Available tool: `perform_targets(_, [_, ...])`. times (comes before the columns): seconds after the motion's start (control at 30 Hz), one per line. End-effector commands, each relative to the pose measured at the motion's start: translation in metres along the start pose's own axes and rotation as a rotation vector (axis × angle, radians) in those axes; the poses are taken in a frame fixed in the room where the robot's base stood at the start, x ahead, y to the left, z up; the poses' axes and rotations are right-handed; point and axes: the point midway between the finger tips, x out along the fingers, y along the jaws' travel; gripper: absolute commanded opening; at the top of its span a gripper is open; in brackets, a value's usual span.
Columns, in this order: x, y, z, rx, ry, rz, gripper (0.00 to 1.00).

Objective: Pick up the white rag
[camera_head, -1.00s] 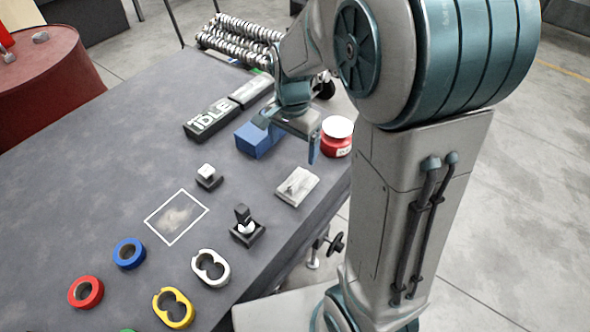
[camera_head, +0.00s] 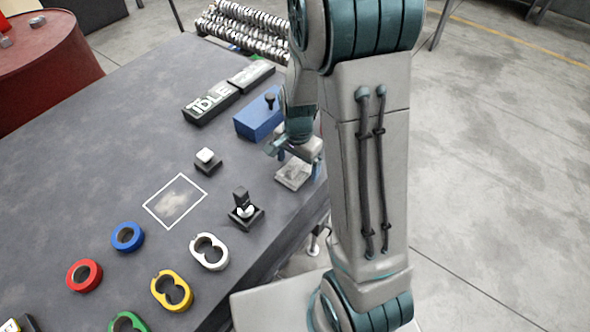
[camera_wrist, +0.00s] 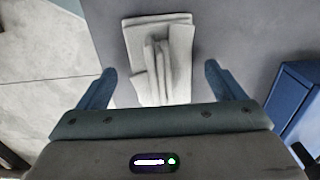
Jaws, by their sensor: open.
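The white rag (camera_head: 293,174) lies folded on the dark table (camera_head: 110,165) near its right edge. In the head view my gripper (camera_head: 297,160) is above it and hides part of it. In the wrist view the rag (camera_wrist: 160,55) shows as a folded cloth with a raised, bunched middle. It lies ahead of and between the two blue-green fingers of my gripper (camera_wrist: 160,90). The fingers are spread wide with nothing held between them.
A blue box (camera_head: 258,118) stands just behind my gripper, and shows at the right in the wrist view (camera_wrist: 298,100). Coloured rings lie toward the front.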

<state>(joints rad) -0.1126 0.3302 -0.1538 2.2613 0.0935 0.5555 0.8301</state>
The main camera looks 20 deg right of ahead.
Motion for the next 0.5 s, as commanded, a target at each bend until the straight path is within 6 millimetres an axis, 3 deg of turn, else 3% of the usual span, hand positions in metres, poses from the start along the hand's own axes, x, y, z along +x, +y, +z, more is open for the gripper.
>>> perform_targets(0.3, [0.0079, -0.0002, 0.0002, 0.0, 0.0, -0.001, 0.89])
perform_targets(0.5, [0.0077, -0.0001, 0.0002, 0.0, 0.0, 0.0, 0.4])
